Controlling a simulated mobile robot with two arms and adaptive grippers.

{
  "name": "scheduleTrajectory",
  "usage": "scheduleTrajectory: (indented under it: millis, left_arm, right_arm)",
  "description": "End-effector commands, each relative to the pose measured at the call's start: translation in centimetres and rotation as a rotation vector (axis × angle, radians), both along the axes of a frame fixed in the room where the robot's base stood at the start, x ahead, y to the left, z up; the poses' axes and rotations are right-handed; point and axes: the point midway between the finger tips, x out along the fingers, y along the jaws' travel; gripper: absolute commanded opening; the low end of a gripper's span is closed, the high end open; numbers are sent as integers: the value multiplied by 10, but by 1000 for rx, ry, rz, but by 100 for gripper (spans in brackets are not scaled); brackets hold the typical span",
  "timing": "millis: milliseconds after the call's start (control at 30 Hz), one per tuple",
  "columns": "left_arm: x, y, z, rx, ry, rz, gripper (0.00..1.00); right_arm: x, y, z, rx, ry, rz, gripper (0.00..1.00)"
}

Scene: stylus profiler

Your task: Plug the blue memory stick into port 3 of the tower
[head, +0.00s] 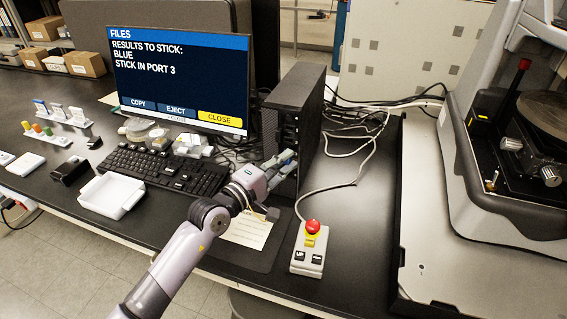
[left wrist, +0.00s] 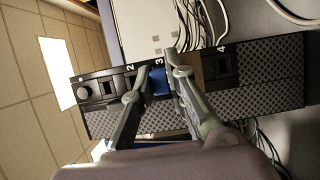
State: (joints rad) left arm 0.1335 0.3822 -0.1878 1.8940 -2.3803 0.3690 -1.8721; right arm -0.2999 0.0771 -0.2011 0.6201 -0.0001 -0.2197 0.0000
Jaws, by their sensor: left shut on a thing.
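The black tower (head: 290,105) stands right of the monitor. In the left wrist view its front panel (left wrist: 265,101) shows labels 2, 3 and 4 beside the ports. The blue memory stick (left wrist: 160,82) is at the port by label 3, in line with it; its far end is hidden against the panel, so depth is hard to judge. My left gripper (head: 288,160) is at the tower's front, shut on the blue stick, with one finger on each side of it in the left wrist view (left wrist: 157,78). My right gripper is out of view.
A keyboard (head: 160,170) and white tray (head: 112,195) lie left of my arm. A control box with a red button (head: 308,250) stands at the right. Loose cables (head: 350,150) run behind the tower.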

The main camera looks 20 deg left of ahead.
Motion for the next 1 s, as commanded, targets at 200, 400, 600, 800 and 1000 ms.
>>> scheduleTrajectory:
  millis: [200, 400, 600, 800, 1000]
  left_arm:
    - [-1, -1, -1, 0, 3, -2, 26]
    - [-1, -1, -1, 0, 3, -2, 37]
    - [-1, -1, -1, 0, 3, -2, 36]
    - [-1, -1, -1, 0, 3, -2, 34]
    - [-6, -1, -1, 1, 4, -2, 34]
  right_arm:
    - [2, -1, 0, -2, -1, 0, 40]
    - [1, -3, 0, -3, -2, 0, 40]
    - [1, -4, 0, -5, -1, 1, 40]
    - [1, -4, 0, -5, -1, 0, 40]
    - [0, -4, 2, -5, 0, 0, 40]
